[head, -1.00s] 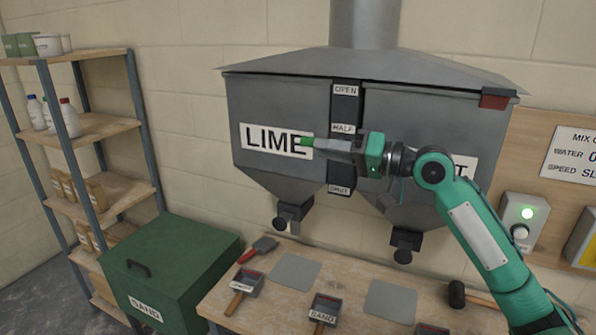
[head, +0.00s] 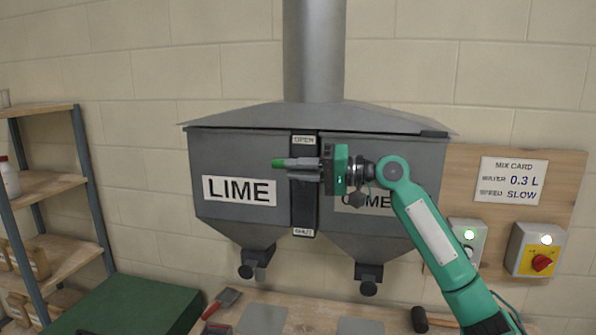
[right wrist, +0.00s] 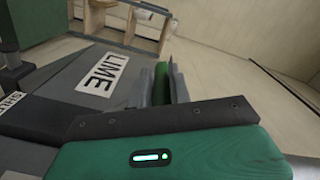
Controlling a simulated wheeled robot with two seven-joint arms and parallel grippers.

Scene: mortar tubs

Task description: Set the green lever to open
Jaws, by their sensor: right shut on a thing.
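The green lever (head: 278,163) shows as a green tip just left of my right gripper's fingers, in front of the dark slotted plate (head: 304,205) between the two hopper halves. The plate reads OPEN at the top and SHUT at the bottom; its HALF label is hidden behind the gripper. My right gripper (head: 298,168) is shut on the lever and stands in the upper part of the plate, below the OPEN label. In the right wrist view the green lever (right wrist: 162,77) sits between the grey fingers. My left gripper is not in view.
The grey hopper (head: 240,165) has LIME on its left half and a partly covered label on its right. Two spouts hang over the wooden bench (head: 310,312). A switch box (head: 537,250) and mix card (head: 512,180) are at right, shelves (head: 50,185) at left.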

